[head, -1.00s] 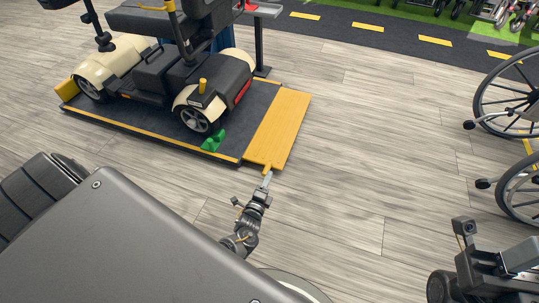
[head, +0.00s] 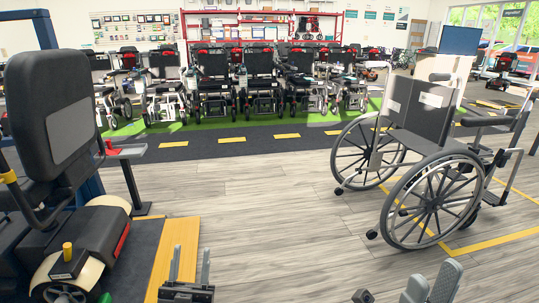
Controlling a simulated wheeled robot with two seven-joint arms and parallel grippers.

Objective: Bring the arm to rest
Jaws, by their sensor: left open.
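My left gripper (head: 190,256) stands upright at the bottom of the head view, left of centre. Its two fingers are apart with nothing between them. It is in front of the yellow ramp (head: 178,247) in the picture, and I see no clear contact. My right gripper (head: 432,283) is at the bottom edge, right of centre. Its grey fingers show only in part, and how far apart they are is unclear. Most of both arms is out of view.
A mobility scooter (head: 85,235) stands on a dark platform at the left. A wheelchair (head: 425,120) stands at the right by yellow floor lines. Rows of powered chairs (head: 262,80) line the green strip behind. The wooden floor (head: 270,210) between is clear.

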